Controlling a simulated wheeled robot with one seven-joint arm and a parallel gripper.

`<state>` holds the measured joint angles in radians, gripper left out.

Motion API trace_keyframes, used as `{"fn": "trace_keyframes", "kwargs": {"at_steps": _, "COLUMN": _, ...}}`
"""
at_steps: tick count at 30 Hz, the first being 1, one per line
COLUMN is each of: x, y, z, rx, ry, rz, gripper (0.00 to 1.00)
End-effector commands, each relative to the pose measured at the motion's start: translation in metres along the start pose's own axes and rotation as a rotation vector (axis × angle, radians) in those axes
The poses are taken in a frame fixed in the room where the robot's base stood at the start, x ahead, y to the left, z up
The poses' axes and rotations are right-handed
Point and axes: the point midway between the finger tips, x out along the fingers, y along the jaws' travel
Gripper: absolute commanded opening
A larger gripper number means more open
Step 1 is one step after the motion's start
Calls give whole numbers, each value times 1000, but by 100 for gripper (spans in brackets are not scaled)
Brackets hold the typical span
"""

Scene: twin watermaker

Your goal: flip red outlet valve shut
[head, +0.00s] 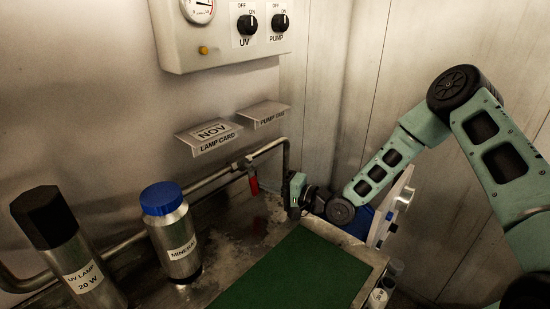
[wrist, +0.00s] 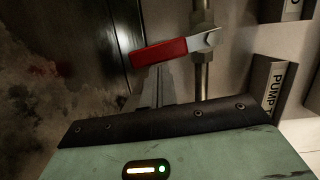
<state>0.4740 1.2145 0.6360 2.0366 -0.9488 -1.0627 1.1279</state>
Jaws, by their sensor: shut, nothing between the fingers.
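The red outlet valve handle (head: 253,184) hangs down from the metal pipe (head: 215,177) along the back wall, crosswise to the pipe. In the wrist view the red handle (wrist: 160,52) reaches left from its grey metal lever end at the pipe (wrist: 202,75), roughly at a right angle to it. My gripper (head: 292,196) is to the right of the handle in the head view. In the wrist view my gripper's fingers (wrist: 157,84) are shut and empty, just below the red handle. Whether they touch it I cannot tell.
A blue-capped mineral bottle (head: 171,240) and a UV lamp cylinder (head: 75,255) stand at left. A green mat (head: 300,270) covers the front of the bench. Lamp card (head: 208,137) and pump tag (head: 262,115) holders project above the pipe. A control box (head: 215,50) hangs higher.

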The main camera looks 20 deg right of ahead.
Motion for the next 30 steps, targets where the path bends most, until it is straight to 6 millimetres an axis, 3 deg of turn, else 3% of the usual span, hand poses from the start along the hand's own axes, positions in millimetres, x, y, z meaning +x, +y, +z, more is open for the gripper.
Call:
{"fn": "trace_keyframes", "kwargs": {"at_steps": 10, "x": 2, "y": 4, "z": 9, "rx": 123, "ry": -1, "rz": -31, "gripper": 0}}
{"fn": "trace_keyframes", "kwargs": {"at_steps": 30, "x": 2, "y": -1, "z": 9, "rx": 137, "ry": -1, "rz": -36, "gripper": 0}}
